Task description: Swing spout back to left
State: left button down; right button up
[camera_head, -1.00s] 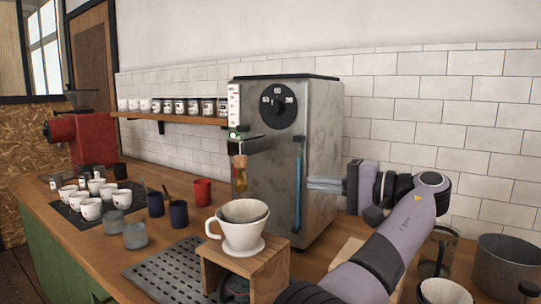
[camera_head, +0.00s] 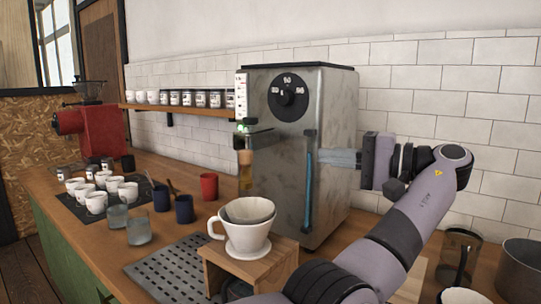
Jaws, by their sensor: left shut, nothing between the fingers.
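The grey metal boiler (camera_head: 335,120) stands against the tiled wall with a black dial on its front. A dark spout-like arm (camera_head: 258,137) sticks out at its front left, with an amber piece (camera_head: 246,170) hanging below; I cannot tell exactly which part is the spout. An upright blue bar (camera_head: 308,190) runs down the front right edge. My left gripper (camera_head: 326,158) is shut and empty, level, its fingertips pointing left beside the boiler's right side, close to the blue bar. Whether they touch the boiler is unclear. My right gripper is out of view.
A white dripper (camera_head: 247,240) sits on a wooden stand (camera_head: 275,268) in front of the boiler, beside a slotted drip tray (camera_head: 165,275). Several cups stand on a dark mat (camera_head: 75,207) at left. A metal pot (camera_head: 522,268) and glass jar (camera_head: 460,250) stand at right.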

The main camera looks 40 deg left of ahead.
pick_arm(q)
send_near(247, 162)
jog(key=w+a, duration=0.4)
jog(key=a, duration=0.1)
jog(key=shift+s+a+r+p, duration=0.25)
jog(key=shift+s+a, duration=0.25)
jog(key=shift+s, duration=0.15)
jog(key=shift+s+a+r+p, duration=0.2)
jog(key=shift+s+a, duration=0.3)
jog(key=shift+s, duration=0.2)
jog(key=shift+s+a, duration=0.1)
jog(key=shift+s, duration=0.05)
